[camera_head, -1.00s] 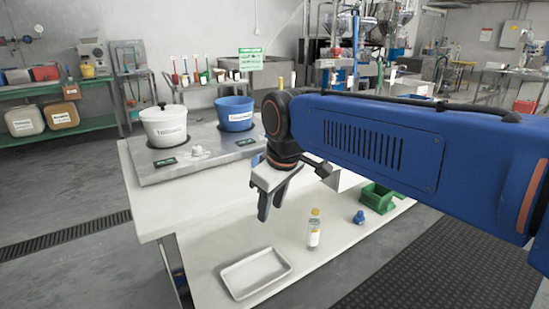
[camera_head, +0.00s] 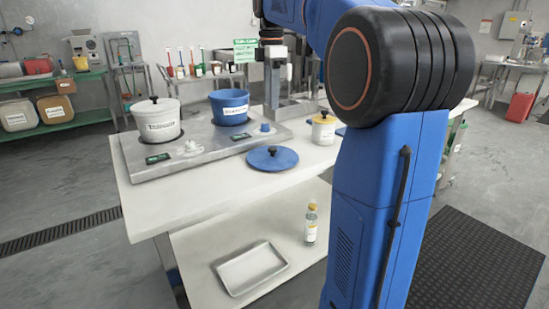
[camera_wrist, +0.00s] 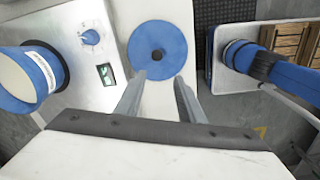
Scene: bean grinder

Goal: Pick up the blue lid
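The blue lid (camera_head: 272,158), a flat disc with a small dark knob, lies on the white tabletop in front of the steel plate. In the wrist view the blue lid (camera_wrist: 157,40) is just beyond my fingertips, near the middle. My gripper (camera_wrist: 160,78) is open, with nothing between its two fingers. In the head view my gripper (camera_head: 272,90) is behind and above the lid, apart from it. The blue pot (camera_head: 230,107) stands without a lid on the steel plate; it also shows at the left of the wrist view (camera_wrist: 45,80).
A lidded white pot (camera_head: 158,122) stands left of the blue pot. A bottle (camera_head: 310,223) and an empty tray (camera_head: 250,268) are on the lower shelf. My arm hides the right side.

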